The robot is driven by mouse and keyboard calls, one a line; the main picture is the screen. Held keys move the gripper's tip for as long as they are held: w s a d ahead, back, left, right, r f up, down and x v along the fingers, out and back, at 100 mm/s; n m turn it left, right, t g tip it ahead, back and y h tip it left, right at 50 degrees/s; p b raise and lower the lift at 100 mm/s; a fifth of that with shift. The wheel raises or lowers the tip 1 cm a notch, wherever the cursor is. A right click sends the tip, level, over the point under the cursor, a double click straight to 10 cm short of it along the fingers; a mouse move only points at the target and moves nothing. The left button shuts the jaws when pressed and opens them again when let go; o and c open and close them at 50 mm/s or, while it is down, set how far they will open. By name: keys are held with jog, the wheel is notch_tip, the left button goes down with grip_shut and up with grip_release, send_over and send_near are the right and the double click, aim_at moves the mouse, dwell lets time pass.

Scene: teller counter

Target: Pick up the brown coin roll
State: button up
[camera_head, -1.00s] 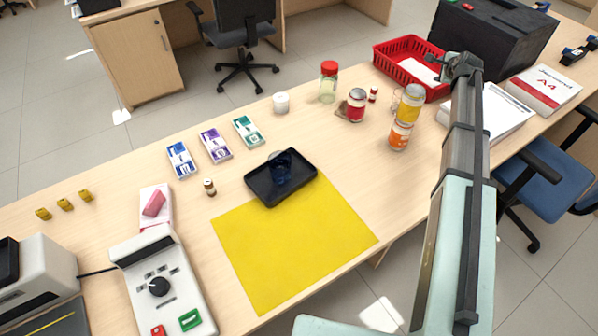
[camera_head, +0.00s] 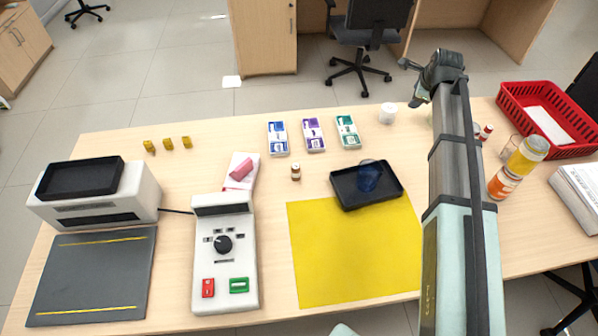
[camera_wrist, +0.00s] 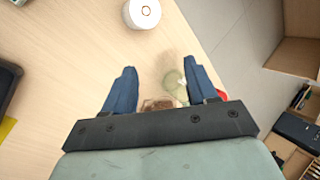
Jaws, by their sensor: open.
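The brown coin roll (camera_head: 296,172) looks like a small upright cylinder with a pale band. It stands on the counter, left of the black tray (camera_head: 345,206) and below the banknote bundles in the head view. I do not see it in the wrist view. My gripper shows in the wrist view (camera_wrist: 161,82) with its two blue fingers spread and nothing held between them. In the head view my arm reaches up at the right, so the gripper is far to the right of the roll and apart from it.
A yellow mat (camera_head: 350,260) and a white counting machine (camera_head: 225,275) lie in front. Blue, purple and green banknote bundles (camera_head: 313,135) stand behind the roll. A white roll (camera_head: 387,113) is at the back edge; it also shows in the wrist view (camera_wrist: 142,13). A red basket (camera_head: 505,105) is at right.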

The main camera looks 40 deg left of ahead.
jog(key=s+a+g+h, duration=0.1)
jog(key=s+a+g, duration=0.1)
jog(key=s+a, duration=0.55)
jog(key=s+a+g, duration=0.1)
jog(key=s+a, duration=0.4)
jog(key=s, duration=0.6)
jog(key=g+h, duration=0.2)
send_near(295, 166)
jog(key=shift+w+a+f, duration=0.1)
jog(key=shift+w+f, duration=0.05)
jog(key=shift+f, duration=6.1)
jog(key=shift+c, duration=0.3)
grip_shut()
